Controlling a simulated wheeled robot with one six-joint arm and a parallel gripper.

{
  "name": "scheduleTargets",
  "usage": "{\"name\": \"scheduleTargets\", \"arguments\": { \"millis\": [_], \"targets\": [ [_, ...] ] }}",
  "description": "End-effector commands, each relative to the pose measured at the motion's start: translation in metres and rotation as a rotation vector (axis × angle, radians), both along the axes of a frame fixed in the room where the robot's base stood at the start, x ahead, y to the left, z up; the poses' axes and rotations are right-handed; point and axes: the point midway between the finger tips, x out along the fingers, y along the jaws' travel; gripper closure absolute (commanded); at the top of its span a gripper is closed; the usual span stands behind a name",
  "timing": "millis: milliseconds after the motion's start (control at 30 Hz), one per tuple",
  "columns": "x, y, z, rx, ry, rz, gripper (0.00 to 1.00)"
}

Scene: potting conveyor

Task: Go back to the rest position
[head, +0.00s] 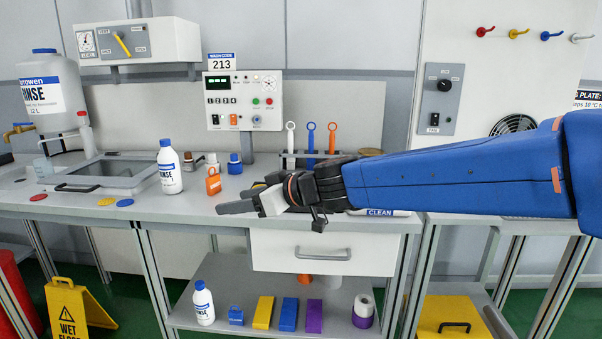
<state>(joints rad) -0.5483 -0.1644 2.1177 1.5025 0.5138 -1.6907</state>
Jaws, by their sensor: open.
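My gripper (250,201) is at the end of my blue arm, which reaches in from the right. It is over the front part of the grey bench (180,208), pointing left. The jaws are open and I see nothing held between them. A white rinse bottle with a blue cap (169,168) stands upright further left. My wrist and forearm hide part of the bench behind them.
A control box (243,100) stands at the back. Upright tools (311,139) stand behind my arm. Below are a drawer (322,253) and a shelf (245,316) holding several items.

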Motion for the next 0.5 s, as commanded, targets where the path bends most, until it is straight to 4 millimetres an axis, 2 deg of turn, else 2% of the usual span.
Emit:
{"name": "scheduleTargets", "arguments": {
  "millis": [267, 500],
  "targets": [
    [-0.016, -0.037, -0.006, -0.025, 0.054, -0.021, 0.43],
    [-0.042, -0.088, -0.021, -0.073, 0.144, -0.068, 0.43]
  ]
}}
